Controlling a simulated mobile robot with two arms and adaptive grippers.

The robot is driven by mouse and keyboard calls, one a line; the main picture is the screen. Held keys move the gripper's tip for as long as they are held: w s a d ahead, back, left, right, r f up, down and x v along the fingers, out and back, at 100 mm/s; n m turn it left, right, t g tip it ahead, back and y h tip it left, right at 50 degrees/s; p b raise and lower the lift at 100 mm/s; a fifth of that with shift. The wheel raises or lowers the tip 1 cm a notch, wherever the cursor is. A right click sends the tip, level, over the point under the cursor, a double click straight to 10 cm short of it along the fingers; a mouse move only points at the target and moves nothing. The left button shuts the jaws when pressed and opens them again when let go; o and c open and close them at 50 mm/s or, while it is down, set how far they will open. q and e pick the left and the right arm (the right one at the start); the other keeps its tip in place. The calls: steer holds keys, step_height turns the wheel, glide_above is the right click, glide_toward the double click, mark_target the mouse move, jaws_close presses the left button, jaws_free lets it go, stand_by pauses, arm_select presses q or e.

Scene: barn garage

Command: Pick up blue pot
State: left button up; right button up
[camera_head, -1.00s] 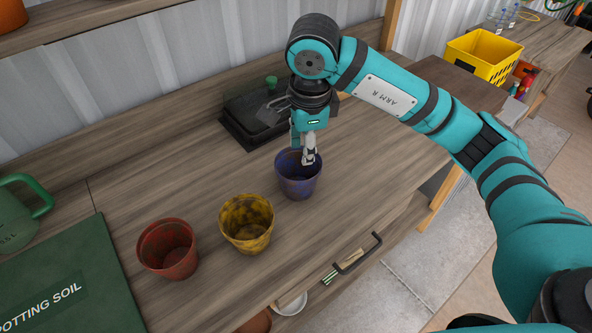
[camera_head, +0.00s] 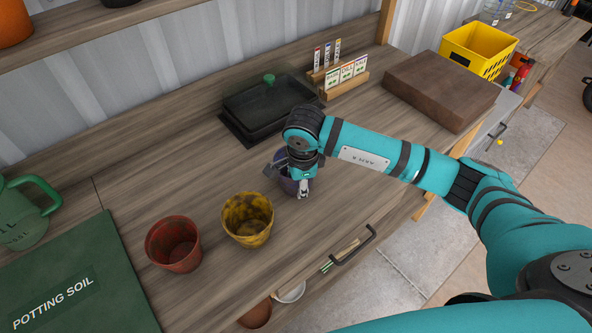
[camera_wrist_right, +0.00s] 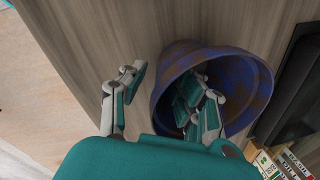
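The blue pot (camera_head: 288,186) stands upright on the wooden workbench, mostly hidden under my right arm in the head view. My right gripper (camera_head: 303,188) is down at its rim. In the right wrist view the blue pot (camera_wrist_right: 245,85) shows its open mouth and rusty blotches. My right gripper (camera_wrist_right: 163,86) straddles the near wall, with one finger outside the pot and the other inside. The fingers are apart, and a gap shows between the outer finger and the wall. My left gripper is not in view.
A yellow pot (camera_head: 247,219) and a red pot (camera_head: 173,244) stand to the left. A dark lidded tray (camera_head: 268,108) lies behind the blue pot. A seed-packet rack (camera_head: 345,76) and a brown box (camera_head: 440,90) are behind right. A potting soil bag (camera_head: 75,270) lies at left.

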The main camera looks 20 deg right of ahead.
steer(key=shift+f, duration=0.15)
steer(key=c, duration=0.5)
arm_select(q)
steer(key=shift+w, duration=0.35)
arm_select(e)
jaws_close()
